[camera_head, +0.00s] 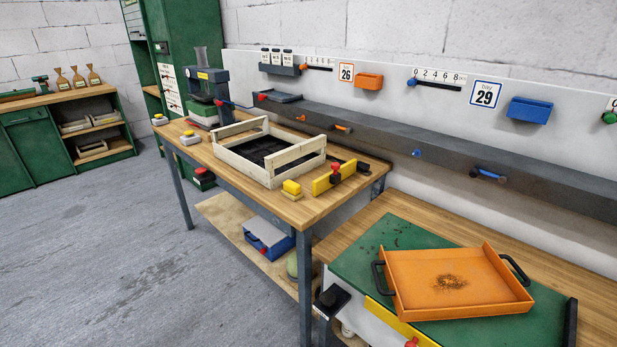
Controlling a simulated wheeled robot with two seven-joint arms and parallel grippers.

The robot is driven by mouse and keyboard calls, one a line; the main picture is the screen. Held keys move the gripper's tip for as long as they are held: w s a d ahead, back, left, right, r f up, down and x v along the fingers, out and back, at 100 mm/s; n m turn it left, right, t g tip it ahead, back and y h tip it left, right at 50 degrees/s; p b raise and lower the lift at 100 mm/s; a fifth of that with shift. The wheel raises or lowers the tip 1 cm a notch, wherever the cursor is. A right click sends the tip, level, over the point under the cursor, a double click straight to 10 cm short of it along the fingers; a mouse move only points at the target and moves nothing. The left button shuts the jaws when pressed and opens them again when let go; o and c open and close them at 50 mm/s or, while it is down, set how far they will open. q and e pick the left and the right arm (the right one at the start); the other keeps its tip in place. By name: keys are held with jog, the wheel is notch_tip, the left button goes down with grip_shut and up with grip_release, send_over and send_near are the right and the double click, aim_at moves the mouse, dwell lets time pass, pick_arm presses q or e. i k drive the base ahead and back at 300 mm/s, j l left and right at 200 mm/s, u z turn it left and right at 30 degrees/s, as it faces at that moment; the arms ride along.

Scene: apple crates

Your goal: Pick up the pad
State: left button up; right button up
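I cannot tell for sure which thing is the pad. A black, quilted-looking liner (265,150) lies inside the pale wooden crate (252,171) on the middle workbench; the crate's walls hide part of it. A flat dark grey item (279,97) lies at the left end of the long grey ledge. A small yellow-topped block (292,188) sits on the bench in front of the crate, and a similar pale block (190,138) sits at its left. Neither of my grippers is in view.
An orange tray (408,295) with brown crumbs stands on a green mat (362,265) at the right. A yellow bracket with a red knob (335,178) stands right of the crate. A press (209,88) stands at the bench's back left. The floor (130,245) at left is clear.

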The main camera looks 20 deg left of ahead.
aim_at(292, 190)
jog(key=i+j+z, duration=0.2)
jog(key=j+z, duration=0.2)
jog(key=j, duration=0.55)
jog(key=j+z, duration=0.45)
jog(key=j, duration=0.55)
jog(key=j+z, duration=0.4)
jog(key=j, duration=0.6)
